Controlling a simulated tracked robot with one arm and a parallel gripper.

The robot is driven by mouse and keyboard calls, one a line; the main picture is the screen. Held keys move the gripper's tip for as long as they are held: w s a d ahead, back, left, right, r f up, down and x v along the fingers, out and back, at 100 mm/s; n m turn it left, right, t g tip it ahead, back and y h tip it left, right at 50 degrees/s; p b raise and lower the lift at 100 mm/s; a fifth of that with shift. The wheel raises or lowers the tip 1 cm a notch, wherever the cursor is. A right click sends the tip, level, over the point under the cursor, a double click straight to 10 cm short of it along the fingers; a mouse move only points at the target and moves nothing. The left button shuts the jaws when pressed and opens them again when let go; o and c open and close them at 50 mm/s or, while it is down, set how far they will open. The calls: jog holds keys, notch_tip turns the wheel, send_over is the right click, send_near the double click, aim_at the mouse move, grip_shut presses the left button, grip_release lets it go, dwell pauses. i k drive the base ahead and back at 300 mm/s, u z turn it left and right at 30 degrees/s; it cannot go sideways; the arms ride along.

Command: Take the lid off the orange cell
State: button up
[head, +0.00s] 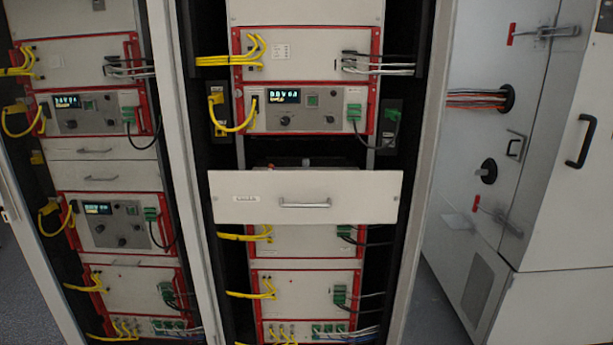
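I see no orange cell and no lid that I can make out in the head view. A white drawer (360,187) with a bar handle (305,205) stands out from the middle rack. Only a thin dark strip shows above its front, so what lies inside is hidden or too small to tell. My gripper is not in view.
Red-edged instrument units with lit displays (284,96) and yellow cables (238,60) fill the middle rack. A similar rack (105,222) stands at left, with its drawers (95,150) shut. At right is a grey cabinet (570,190) with a black handle (581,142) and red-tipped latches.

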aim_at(305, 162)
jog(key=u, duration=0.05)
jog(key=i, duration=2.25)
jog(key=z, duration=0.6)
